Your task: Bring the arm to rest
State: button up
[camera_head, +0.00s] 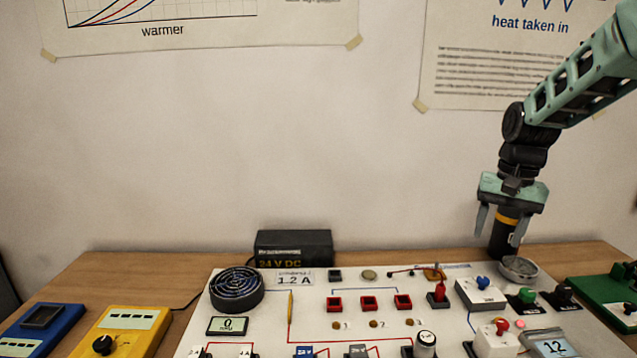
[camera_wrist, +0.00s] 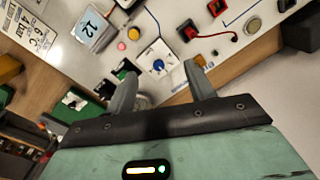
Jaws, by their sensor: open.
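My gripper (camera_head: 501,228) hangs from my green and black arm (camera_head: 575,85) at the right, above the back right of the white rig board (camera_head: 255,328). Its two grey fingers point down and stand apart, with nothing seen held. In the wrist view my gripper (camera_wrist: 158,70) also shows spread fingers, with a blue-knobbed white block (camera_wrist: 157,62) beyond them. A black cylinder with a yellow band (camera_head: 505,238) shows beside and partly behind the fingers; I cannot tell its exact distance from them.
A metal dish (camera_head: 518,268) lies below my gripper. The white block (camera_head: 480,292), small knobs and a display reading 12 (camera_head: 553,346) are nearby. A black 24 V box (camera_head: 293,248) stands at the back. A green unit (camera_head: 605,297) is at the right. The air left of my arm is clear.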

jog(key=s+a+f+n, duration=0.1)
jog(key=s+a+n, duration=0.3)
jog(key=s+a, duration=0.5)
jog(key=s+a+n, duration=0.4)
jog(key=s+a, duration=0.1)
jog(key=a, duration=0.7)
jog(key=s+a+f+n, duration=0.1)
jog(key=s+a+n, duration=0.1)
jog(key=s, duration=0.5)
jog(key=s+a+f+n, duration=0.2)
jog(key=s+a+n, duration=0.1)
jog(key=s, duration=0.5)
jog(key=shift+s+n, duration=0.2)
jog(key=shift+n, duration=0.3)
jog(key=shift+f, duration=0.1)
